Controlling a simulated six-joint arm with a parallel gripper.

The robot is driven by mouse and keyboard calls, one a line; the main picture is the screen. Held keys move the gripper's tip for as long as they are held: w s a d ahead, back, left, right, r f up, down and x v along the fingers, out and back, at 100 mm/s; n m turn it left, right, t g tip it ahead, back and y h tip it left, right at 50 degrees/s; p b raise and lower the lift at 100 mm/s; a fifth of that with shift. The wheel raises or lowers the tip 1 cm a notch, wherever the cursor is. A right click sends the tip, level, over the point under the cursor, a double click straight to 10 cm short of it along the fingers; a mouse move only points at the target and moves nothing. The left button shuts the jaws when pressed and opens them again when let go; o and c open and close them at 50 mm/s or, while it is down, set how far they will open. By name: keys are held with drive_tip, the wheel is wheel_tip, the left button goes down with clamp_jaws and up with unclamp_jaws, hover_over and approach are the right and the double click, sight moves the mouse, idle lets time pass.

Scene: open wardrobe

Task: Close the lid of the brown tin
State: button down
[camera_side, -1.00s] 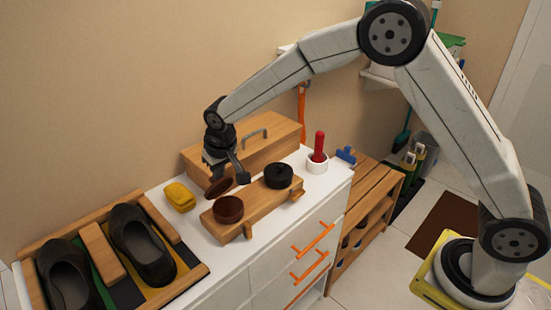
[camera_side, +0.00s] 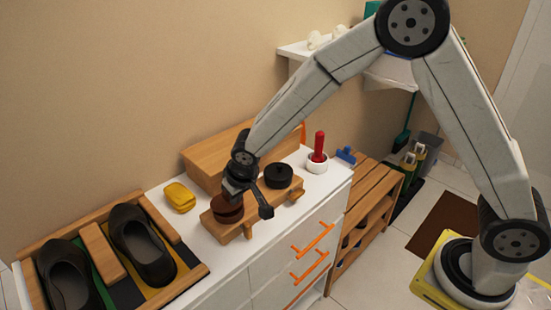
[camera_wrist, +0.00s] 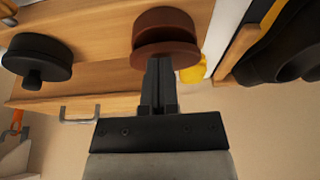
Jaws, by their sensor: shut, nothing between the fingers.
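The brown tin (camera_side: 228,213) stands at the left end of a low wooden stand (camera_side: 262,208). Its lid (camera_wrist: 167,53) lies over the tin body (camera_wrist: 164,20), slightly tilted, with a dark gap between them in the wrist view. My gripper (camera_wrist: 158,62) is shut and empty, its fingertips at the lid's outer face, seemingly touching it. In the side view my gripper is above the tin and partly hides the lid.
A black tin (camera_side: 278,176) stands on the same stand, right of the brown one. Behind is a wooden box (camera_side: 215,155) with a metal handle (camera_wrist: 80,113). A yellow object (camera_side: 180,197), a shoe tray (camera_side: 190,276) and a red-handled item (camera_side: 319,146) are nearby.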

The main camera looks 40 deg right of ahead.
sight(239, 215)
drive_tip(key=shift+s+f, duration=0.4)
drive_tip(key=shift+f, duration=0.35)
drive_tip(key=shift+s+f, duration=0.35)
drive_tip(key=shift+f, duration=0.35)
drive_tip(key=shift+s, duration=0.1)
drive_tip(key=shift+r, duration=0.65)
drive_tip(key=r, duration=0.3)
drive_tip(key=shift+w+r, duration=0.2)
drive_tip(key=shift+w, duration=0.05)
drive_tip(key=s+r, duration=0.2)
drive_tip(key=s, duration=0.7)
drive_tip(key=shift+s+r, duration=0.15)
drive_tip(key=shift+s, duration=0.2)
